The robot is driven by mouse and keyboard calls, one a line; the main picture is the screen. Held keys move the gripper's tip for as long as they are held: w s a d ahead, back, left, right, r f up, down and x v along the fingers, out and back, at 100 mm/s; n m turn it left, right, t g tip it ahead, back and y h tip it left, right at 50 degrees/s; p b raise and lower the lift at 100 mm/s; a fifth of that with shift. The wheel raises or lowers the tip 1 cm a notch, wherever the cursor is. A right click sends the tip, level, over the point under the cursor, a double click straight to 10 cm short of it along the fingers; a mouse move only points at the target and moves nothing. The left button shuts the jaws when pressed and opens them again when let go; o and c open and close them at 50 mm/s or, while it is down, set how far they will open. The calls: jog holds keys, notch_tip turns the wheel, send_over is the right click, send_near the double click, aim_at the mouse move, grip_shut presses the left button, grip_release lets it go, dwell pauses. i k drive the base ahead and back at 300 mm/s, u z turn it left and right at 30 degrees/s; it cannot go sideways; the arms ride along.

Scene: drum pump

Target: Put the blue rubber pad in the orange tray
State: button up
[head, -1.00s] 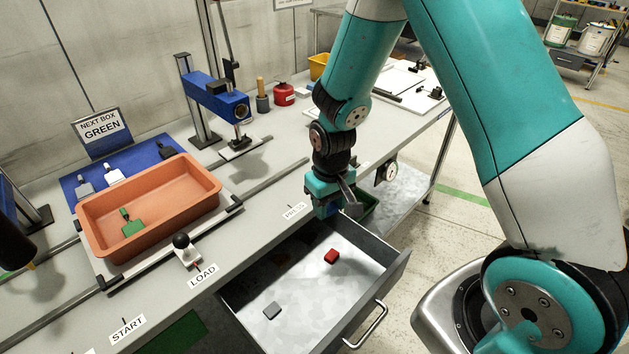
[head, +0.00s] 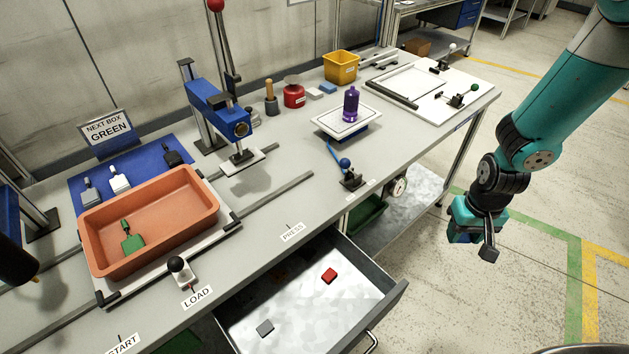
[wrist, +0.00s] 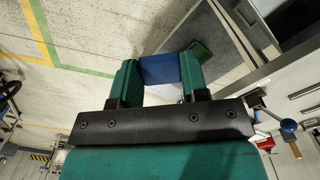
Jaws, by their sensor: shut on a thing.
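The orange tray (head: 175,235) sits on the bench at the left in the head view, with a green tagged piece (head: 132,238) lying in it. My gripper (head: 462,232) is over the floor, off the bench's front edge at the right, far from the tray. In the wrist view my gripper (wrist: 158,78) is shut on the blue rubber pad (wrist: 160,69), which lies between its two green fingers. The pad is hard to make out in the head view.
An open drawer (head: 300,305) below the bench holds a red block (head: 329,275) and a grey pad (head: 265,327). A blue press (head: 220,108) and a lever handle (head: 178,265) stand near the tray. The floor around my gripper is clear.

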aim_at(177, 202)
jog(key=z, duration=1.85)
jog(key=k, duration=1.95)
jog(key=u, duration=1.75)
jog(key=i, duration=0.95)
jog(key=u, duration=0.05)
